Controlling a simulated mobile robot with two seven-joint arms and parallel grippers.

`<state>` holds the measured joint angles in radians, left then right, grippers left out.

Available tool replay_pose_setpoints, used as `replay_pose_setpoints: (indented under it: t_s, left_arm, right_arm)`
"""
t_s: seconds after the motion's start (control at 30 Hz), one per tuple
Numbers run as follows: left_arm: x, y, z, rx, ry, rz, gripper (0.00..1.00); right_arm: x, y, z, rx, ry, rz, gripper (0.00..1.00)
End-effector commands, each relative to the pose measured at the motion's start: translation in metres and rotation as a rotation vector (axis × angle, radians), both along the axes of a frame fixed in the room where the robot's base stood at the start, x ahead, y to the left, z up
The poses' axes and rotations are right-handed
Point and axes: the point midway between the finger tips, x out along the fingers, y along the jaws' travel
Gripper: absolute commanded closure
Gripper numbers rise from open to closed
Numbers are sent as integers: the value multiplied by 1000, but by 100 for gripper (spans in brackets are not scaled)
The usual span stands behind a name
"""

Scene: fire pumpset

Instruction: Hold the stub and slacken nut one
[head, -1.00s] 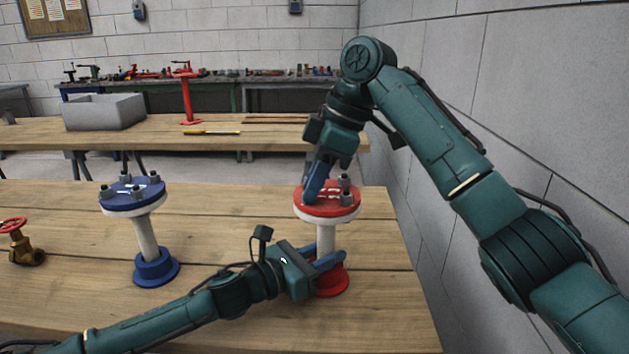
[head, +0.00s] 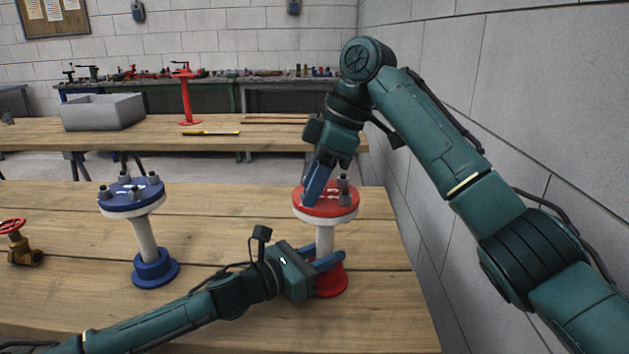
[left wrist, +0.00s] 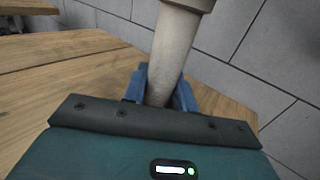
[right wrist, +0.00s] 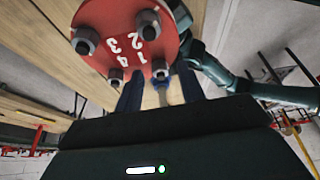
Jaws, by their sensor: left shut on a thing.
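The stub is a white pipe (head: 325,241) with a red numbered flange (head: 328,210) on top and a red foot (head: 331,283) on the bench. My left gripper (head: 334,260) is shut around the pipe below the flange; in the left wrist view the pipe (left wrist: 173,50) stands between its blue fingers. My right gripper (head: 313,190) points down at the flange's left side. In the right wrist view its fingers (right wrist: 158,82) are apart, at nut one (right wrist: 160,68) by the digit 1. Contact with the nut is unclear. The other nuts show around the flange (right wrist: 120,55).
A similar blue-flanged stub (head: 148,235) stands left on the bench (head: 75,295). A brass valve with a red wheel (head: 20,243) is at far left. A grey bin (head: 103,112) and a red stand (head: 187,95) are on the rear bench. A block wall (head: 510,130) closes the right side.

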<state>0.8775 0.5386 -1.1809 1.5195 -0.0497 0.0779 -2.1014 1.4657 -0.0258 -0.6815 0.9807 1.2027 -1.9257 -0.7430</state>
Motion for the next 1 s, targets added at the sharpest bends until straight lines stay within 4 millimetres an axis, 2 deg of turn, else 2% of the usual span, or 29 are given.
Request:
replay_pose_setpoints:
  t_s: [0.17,0.5,0.6,0.77,1.0]
  left_arm:
    - [1,1,0,2,-1,2,100]
    - [1,1,0,2,-1,2,100]
    - [1,1,0,2,-1,2,100]
    - [1,1,0,2,-1,2,100]
    - [1,0,0,2,-1,2,100]
  right_arm:
    - [1,-6,16,2,-3,0,61]
    - [2,-34,82,-2,-3,-3,61]
    - [2,-40,96,-1,-2,-3,61]
    - [2,-45,108,-1,-1,-1,61]
    - [2,-46,111,0,0,0,61]
